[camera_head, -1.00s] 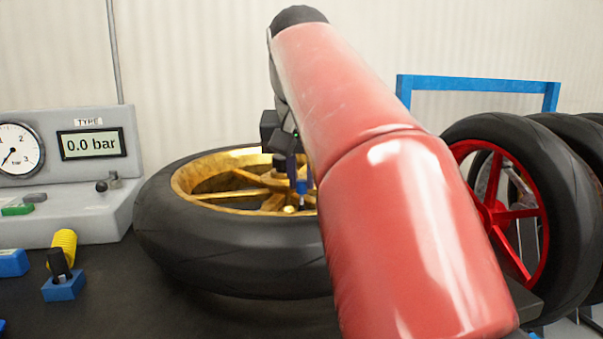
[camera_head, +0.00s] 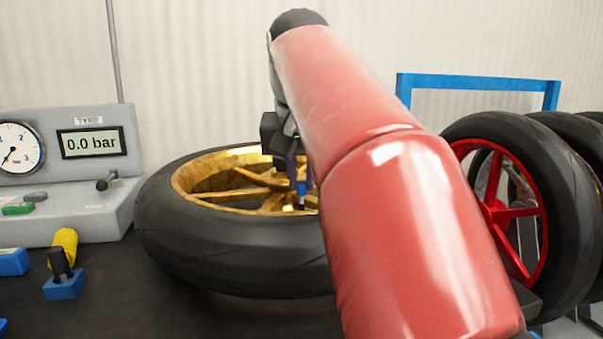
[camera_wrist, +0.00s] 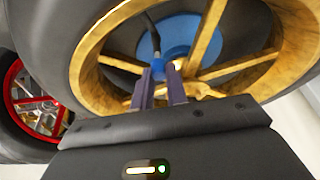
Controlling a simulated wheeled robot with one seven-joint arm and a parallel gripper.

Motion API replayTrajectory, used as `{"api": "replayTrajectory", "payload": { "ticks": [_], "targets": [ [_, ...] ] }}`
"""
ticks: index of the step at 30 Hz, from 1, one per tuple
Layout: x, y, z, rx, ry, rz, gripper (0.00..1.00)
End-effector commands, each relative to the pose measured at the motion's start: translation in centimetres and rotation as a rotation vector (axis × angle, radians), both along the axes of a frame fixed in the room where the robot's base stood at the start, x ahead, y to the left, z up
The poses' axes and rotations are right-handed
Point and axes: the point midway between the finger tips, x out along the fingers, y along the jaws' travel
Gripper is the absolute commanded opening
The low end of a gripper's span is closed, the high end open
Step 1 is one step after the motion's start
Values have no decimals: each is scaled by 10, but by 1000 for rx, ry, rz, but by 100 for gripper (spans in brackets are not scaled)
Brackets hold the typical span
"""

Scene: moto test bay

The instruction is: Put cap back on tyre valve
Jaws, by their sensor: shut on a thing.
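My gripper (camera_wrist: 162,73) is shut on a small blue piece, which looks like the valve cap (camera_wrist: 158,64). In the head view the blue cap (camera_head: 301,187) shows below my gripper (camera_head: 297,173), over the gold rim. A dark tip shows under it. The wheel (camera_head: 230,252) lies flat, with a black tyre and gold spokes. In the wrist view a small bright spot sits beside the right fingertip. I cannot tell whether it is the valve, nor whether the cap touches it. My red arm hides the wheel's right side.
A grey tyre gauge unit (camera_head: 85,210) reading 0.0 bar stands at the left. A blue block with a black knob (camera_head: 64,285) and a yellow coil (camera_head: 65,244) lie on the dark bench. Red-rimmed wheels (camera_head: 500,212) stand at the right by a blue rack (camera_head: 480,85).

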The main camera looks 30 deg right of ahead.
Motion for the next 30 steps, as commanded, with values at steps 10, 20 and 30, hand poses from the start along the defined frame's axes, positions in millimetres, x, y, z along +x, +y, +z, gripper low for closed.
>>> {"api": "replayTrajectory", "payload": {
  "ticks": [10, 20, 30],
  "targets": [
    [0, 0, 0, 0, 0, 0, 0],
    [0, 0, 0, 0, 0, 0, 40],
    [0, 0, 0, 0, 0, -1, 62]
  ]
}}
